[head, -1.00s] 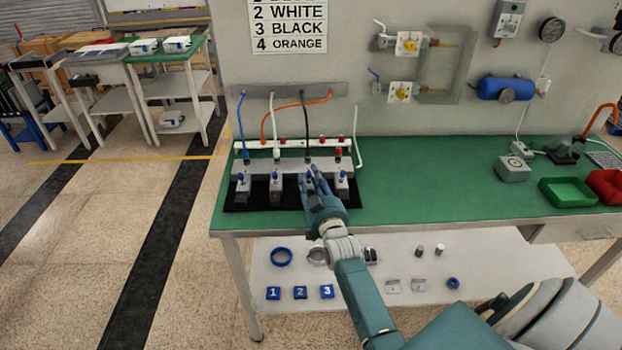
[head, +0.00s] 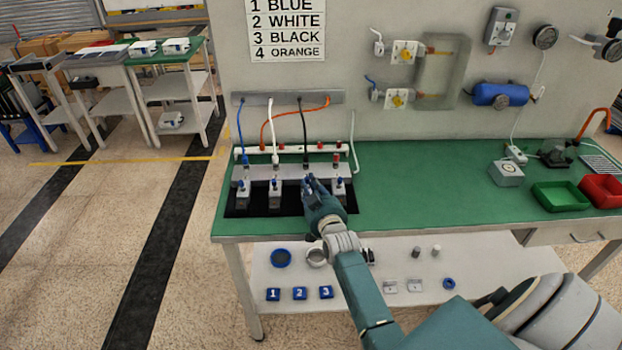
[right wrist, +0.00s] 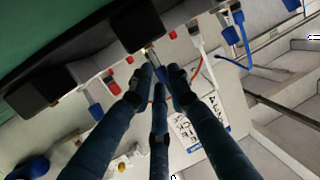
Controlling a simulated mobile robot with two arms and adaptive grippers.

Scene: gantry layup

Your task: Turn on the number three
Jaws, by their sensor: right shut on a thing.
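The third is mostly hidden behind my right gripper (head: 309,184). Blue, white, black and orange hoses hang behind; the black hose (head: 304,125) comes down behind the third unit. In the right wrist view my gripper (right wrist: 158,76) has its fingers closed together at a small brass stem (right wrist: 147,49) under a dark block (right wrist: 140,25). The lever between the fingers is hidden. My left gripper is not in view.
A wall sign (head: 287,29) reads 1 blue, 2 white, 3 black, 4 orange. A white manifold rail (head: 255,150) with red knobs runs behind the units. A green tray (head: 560,196) and a red tray (head: 604,190) stand far right. The middle bench is clear.

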